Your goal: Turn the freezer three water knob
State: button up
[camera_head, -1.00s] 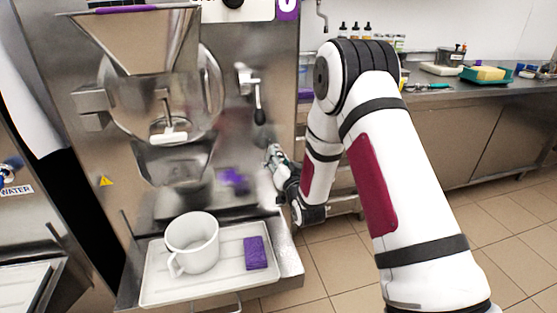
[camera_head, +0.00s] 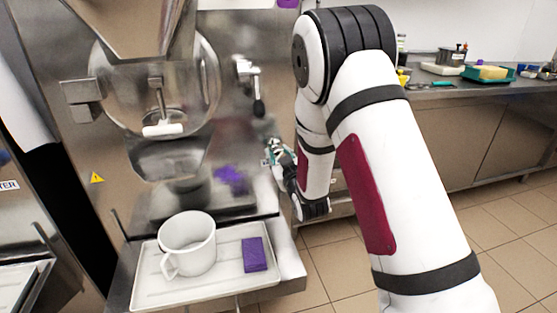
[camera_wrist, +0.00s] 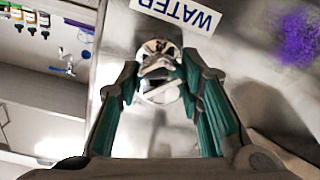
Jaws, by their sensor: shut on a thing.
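The water knob (camera_wrist: 158,48), a round metal piece with a ridge across it, is in the upper middle of the wrist view. It sits beside a white "WATER" label (camera_wrist: 178,12) that appears upside down. My gripper (camera_wrist: 160,72) has its green-padded fingers on both sides of the knob and is shut on it. In the head view my gripper (camera_head: 273,153) is at the lower right of the steel freezer (camera_head: 215,60). The knob is hidden there.
A white tray (camera_head: 215,277) in front of the freezer holds a white mug (camera_head: 187,245) and a purple block (camera_head: 254,254). A lever handle (camera_head: 258,108) is above my gripper. A steel counter (camera_head: 480,92) with bottles and sponges stands behind right. The tiled floor at right is clear.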

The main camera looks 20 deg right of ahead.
jog(key=shift+n+b, duration=0.7)
jog(key=shift+n, duration=0.8)
jog(key=o, duration=1.2)
jog(key=shift+c, duration=0.2)
jog(key=s, duration=0.7)
jog(key=shift+s+r, duration=0.2)
jog(key=shift+s, duration=0.05)
